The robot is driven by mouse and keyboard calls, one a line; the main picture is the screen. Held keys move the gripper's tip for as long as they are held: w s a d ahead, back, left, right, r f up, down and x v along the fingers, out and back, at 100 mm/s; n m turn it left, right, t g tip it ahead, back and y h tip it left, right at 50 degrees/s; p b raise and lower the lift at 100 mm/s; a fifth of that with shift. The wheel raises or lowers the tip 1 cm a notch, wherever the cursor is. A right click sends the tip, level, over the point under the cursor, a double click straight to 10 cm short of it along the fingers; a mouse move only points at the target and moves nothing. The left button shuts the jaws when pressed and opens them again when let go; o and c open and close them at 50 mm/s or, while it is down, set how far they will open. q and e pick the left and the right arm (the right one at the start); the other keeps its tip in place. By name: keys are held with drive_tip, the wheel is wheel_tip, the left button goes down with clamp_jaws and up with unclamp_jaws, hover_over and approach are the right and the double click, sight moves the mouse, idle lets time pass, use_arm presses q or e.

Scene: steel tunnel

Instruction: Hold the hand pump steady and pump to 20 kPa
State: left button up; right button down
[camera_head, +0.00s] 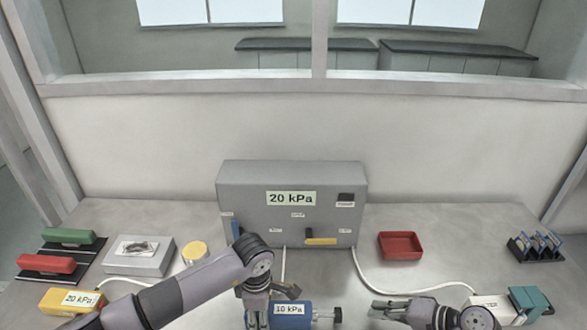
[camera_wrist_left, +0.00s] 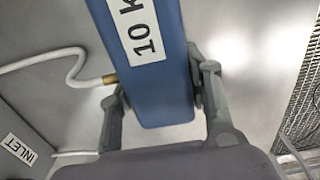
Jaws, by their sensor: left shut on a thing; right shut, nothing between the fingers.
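My left gripper (camera_head: 269,299) is shut on the pump body. In the left wrist view the blue pump (camera_wrist_left: 160,95) sits between its two fingers (camera_wrist_left: 155,85), and a white hose with a brass end meets its side. My right gripper (camera_head: 382,308) is shut and empty, to the right of the handle and apart from it. The grey box (camera_head: 291,178) behind carries a "20 kPa" sign.
White hoses (camera_head: 370,278) cross the bench. A white-and-teal device (camera_head: 527,300) is at right.

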idle(0.8)
use_arm(q)
drive_tip(key=o, duration=1.4)
